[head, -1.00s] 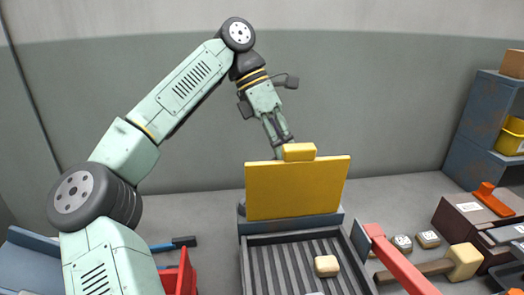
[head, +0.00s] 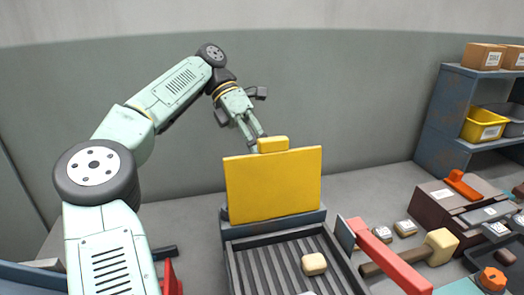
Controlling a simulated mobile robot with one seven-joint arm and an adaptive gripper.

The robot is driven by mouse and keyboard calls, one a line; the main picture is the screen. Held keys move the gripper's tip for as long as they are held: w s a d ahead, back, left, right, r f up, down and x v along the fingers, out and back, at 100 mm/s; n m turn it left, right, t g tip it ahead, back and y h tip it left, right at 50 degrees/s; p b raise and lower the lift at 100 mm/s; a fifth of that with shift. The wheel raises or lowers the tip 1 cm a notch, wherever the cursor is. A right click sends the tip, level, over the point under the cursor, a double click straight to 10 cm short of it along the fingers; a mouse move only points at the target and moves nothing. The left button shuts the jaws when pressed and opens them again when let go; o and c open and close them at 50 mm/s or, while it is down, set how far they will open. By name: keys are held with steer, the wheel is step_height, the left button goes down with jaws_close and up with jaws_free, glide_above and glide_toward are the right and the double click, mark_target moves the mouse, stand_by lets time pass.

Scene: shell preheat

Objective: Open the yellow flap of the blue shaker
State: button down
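The yellow flap (head: 272,187) stands upright at the back of the blue shaker (head: 317,219), with a yellow block-like handle (head: 273,145) on its top edge. In front of it lies the shaker's dark ribbed tray (head: 262,270). My gripper (head: 258,142) points down just behind the handle at the flap's top edge. Its fingertips are partly hidden behind the flap and handle, so I cannot tell whether they touch it or how far apart they are.
A pale block (head: 314,264) lies on the ribbed tray. A brown box (head: 455,205) and a blue shelf (head: 440,125) with a yellow bin (head: 484,126) stand further right.

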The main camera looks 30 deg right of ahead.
steer(key=shift+w+a+f, duration=0.15)
steer(key=shift+w+f, duration=0.15)
steer(key=shift+w, duration=0.1)
steer(key=c, duration=2.1)
jaws_free()
steer(key=shift+o, duration=1.4)
steer(key=shift+w+f, duration=0.1)
steer(key=shift+w, duration=0.15)
steer(key=shift+o, duration=0.8)
steer(key=shift+s, duration=0.3)
